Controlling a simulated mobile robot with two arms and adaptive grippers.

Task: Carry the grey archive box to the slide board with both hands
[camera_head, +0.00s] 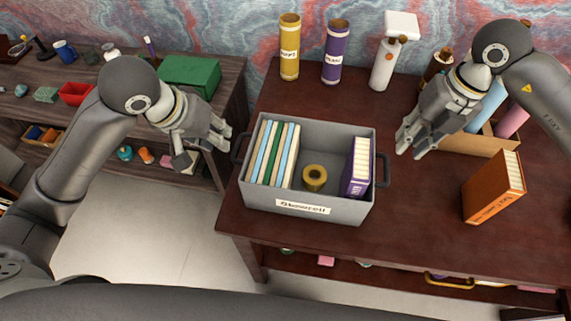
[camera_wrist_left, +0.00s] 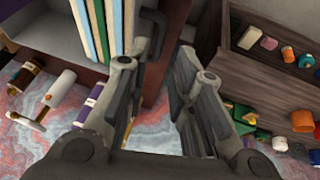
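The grey archive box (camera_head: 262,203) stands on the dark red wooden desk near its front left corner. It holds upright books or folders, a yellow tape roll and a purple book, and has a dark handle on each short side. My left gripper (camera_head: 207,147) is open and empty, just left of the left handle (camera_head: 237,148). In the left wrist view the open fingers (camera_wrist_left: 170,50) point toward the box's left side, with the dark handle (camera_wrist_left: 152,22) near one fingertip. My right gripper (camera_head: 411,149) looks open and empty, a little right of the right handle (camera_head: 382,170). I cannot identify a slide board.
An orange book (camera_head: 492,188) stands on the right of the desk. Yellow (camera_head: 290,48) and purple (camera_head: 335,52) cylinders and a white bottle (camera_head: 387,62) stand behind the box. A cluttered shelf (camera_head: 222,110) is at left.

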